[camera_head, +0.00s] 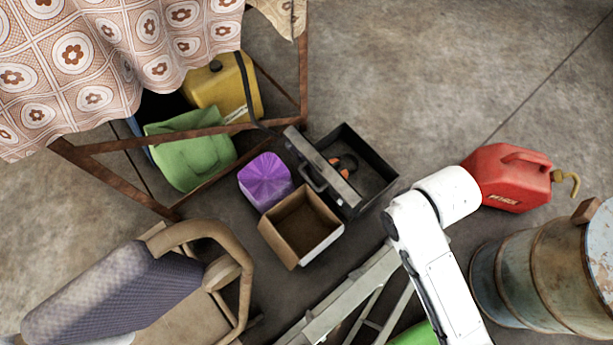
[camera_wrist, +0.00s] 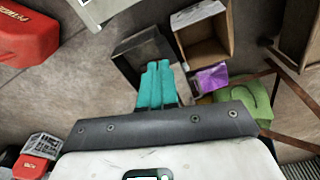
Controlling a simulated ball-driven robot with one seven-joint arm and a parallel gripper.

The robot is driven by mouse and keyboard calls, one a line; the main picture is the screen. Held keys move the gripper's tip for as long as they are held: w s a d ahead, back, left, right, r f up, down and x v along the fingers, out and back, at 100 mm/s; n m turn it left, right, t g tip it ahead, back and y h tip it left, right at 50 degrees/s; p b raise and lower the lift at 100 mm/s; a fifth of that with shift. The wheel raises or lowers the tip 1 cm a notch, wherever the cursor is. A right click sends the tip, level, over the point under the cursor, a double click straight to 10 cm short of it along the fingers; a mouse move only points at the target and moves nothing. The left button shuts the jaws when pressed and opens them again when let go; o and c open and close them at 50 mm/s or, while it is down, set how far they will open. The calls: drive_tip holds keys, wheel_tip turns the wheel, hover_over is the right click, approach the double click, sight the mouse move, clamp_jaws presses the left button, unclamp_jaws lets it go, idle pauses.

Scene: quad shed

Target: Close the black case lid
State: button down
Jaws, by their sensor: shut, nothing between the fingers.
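The black case (camera_head: 378,158) stands open on the concrete floor in the head view. Its lid (camera_head: 318,168), with a handle on it, is raised along the case's left side. A dark item with orange parts lies inside. In the wrist view the case (camera_wrist: 128,48) shows beyond my fingers, its lid partly hidden. My gripper (camera_wrist: 157,68) has teal fingers that are shut together with nothing between them. They overlap the near part of the case in that view; I cannot tell whether they touch it. The gripper does not show in the head view.
An open cardboard box (camera_head: 325,243) and a purple container (camera_head: 265,180) stand close beside the lid. A red fuel can (camera_head: 508,175) and a rusty barrel (camera_head: 535,265) are to the right. A metal ladder-like frame (camera_head: 345,295) lies below. The floor above the case is clear.

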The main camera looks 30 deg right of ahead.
wheel_tip(320, 180, down, 5)
drive_tip(key=b, duration=0.3)
drive_tip(key=n+h+b, duration=0.3)
drive_tip(key=h+b, duration=0.2)
approach(306, 174)
drive_tip(key=b+x, duration=0.1)
drive_tip(key=x, duration=0.1)
drive_tip(key=d+b+x, duration=0.1)
drive_tip(key=x, duration=0.2)
drive_tip(key=b+x, duration=0.2)
drive_tip(key=shift+w+d+r, duration=0.1)
drive_tip(key=shift+w+d, duration=0.1)
drive_tip(key=shift+d, duration=0.1)
